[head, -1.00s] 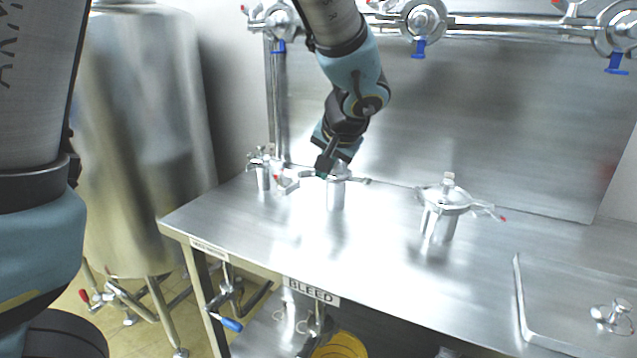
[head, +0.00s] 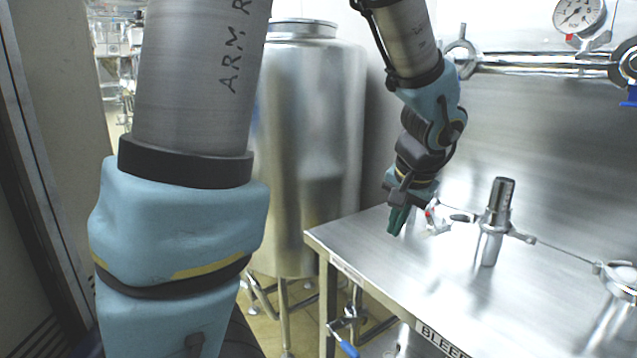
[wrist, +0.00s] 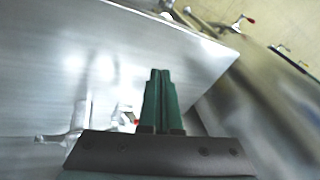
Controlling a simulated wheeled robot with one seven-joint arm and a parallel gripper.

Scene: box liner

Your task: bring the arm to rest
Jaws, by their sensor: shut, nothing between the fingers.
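My gripper (head: 397,220) hangs at the far left part of the steel bench (head: 375,262), pointing down. Its green fingers are together and hold nothing. In the wrist view the gripper (wrist: 161,75) shows the two fingers side by side, over the bench's edge region. My arm comes down from the top of the head view. A steel cylinder with a clamp (head: 491,225) stands on the bench just right of the gripper, apart from it. A smaller clamped fitting with a red tip (head: 434,220) is close behind the gripper; I cannot tell the gap.
A large steel tank (head: 312,130) stands left of the bench. Another lidded steel vessel (head: 618,280) is at the right. A pipe (head: 540,62) with a gauge (head: 578,14) runs along the back wall. A blue-handled valve (head: 347,346) hangs below the bench front. The bench front is clear.

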